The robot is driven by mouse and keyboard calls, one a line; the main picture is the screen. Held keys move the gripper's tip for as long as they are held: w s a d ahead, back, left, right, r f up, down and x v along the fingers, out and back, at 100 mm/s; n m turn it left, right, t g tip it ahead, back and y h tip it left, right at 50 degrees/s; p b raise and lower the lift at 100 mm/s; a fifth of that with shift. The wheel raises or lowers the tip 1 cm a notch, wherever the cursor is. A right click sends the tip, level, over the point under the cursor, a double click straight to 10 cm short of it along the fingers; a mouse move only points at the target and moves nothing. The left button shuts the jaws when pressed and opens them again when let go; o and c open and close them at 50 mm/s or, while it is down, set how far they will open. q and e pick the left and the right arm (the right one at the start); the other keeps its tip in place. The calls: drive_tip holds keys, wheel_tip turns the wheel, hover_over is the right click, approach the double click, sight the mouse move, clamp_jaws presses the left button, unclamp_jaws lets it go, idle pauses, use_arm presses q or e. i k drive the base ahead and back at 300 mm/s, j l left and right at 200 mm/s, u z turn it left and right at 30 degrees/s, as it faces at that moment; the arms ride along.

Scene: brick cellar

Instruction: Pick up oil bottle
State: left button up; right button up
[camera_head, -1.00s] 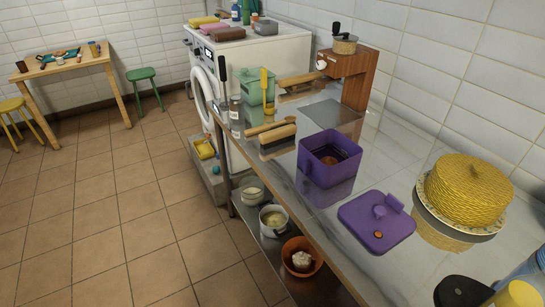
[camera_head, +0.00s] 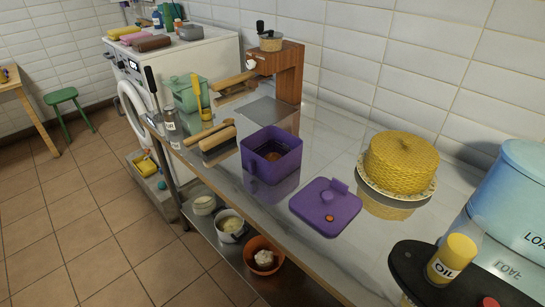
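Neither of my grippers shows in the head view.
A blue LOAF bin (camera_head: 515,200) stands right of the bottle. A yellow woven dome (camera_head: 401,160) and purple lid (camera_head: 325,203) lie farther back on the shiny counter (camera_head: 285,225), beyond them a purple open box (camera_head: 271,155). A white tiled wall runs behind.

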sight(462, 244)
drive_tip(key=z, duration=1.45)
